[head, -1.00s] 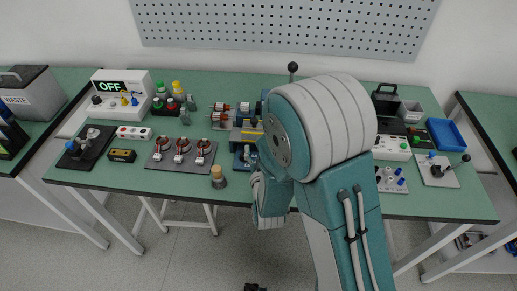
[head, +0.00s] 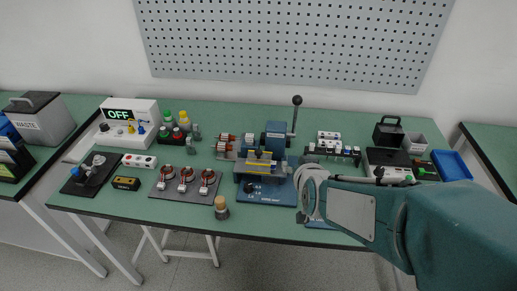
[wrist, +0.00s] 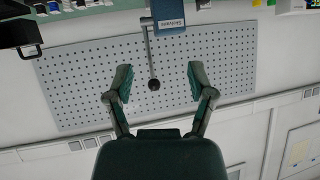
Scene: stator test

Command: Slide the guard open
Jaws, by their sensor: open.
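The blue test press (head: 276,134) stands at mid-bench on a blue base plate, with a tall lever (head: 297,101) ending in a black ball. A panel with yellow edges, seemingly the guard (head: 262,155), sits across its front; I cannot tell how far it is slid. My gripper (wrist: 160,86) is open and empty in the wrist view, which looks upside down. The guard is not clear in the wrist view. In the head view my arm reaches in from the right, right of the press; my fingertips cannot be made out.
Left of the press are a dark mat (head: 186,182) with several copper stators, a brush-like item (head: 221,206), a white OFF box (head: 130,122) and bottles. Right are a black-handled box (head: 388,130) and a blue tray (head: 451,164). A perforated panel (head: 290,40) hangs behind.

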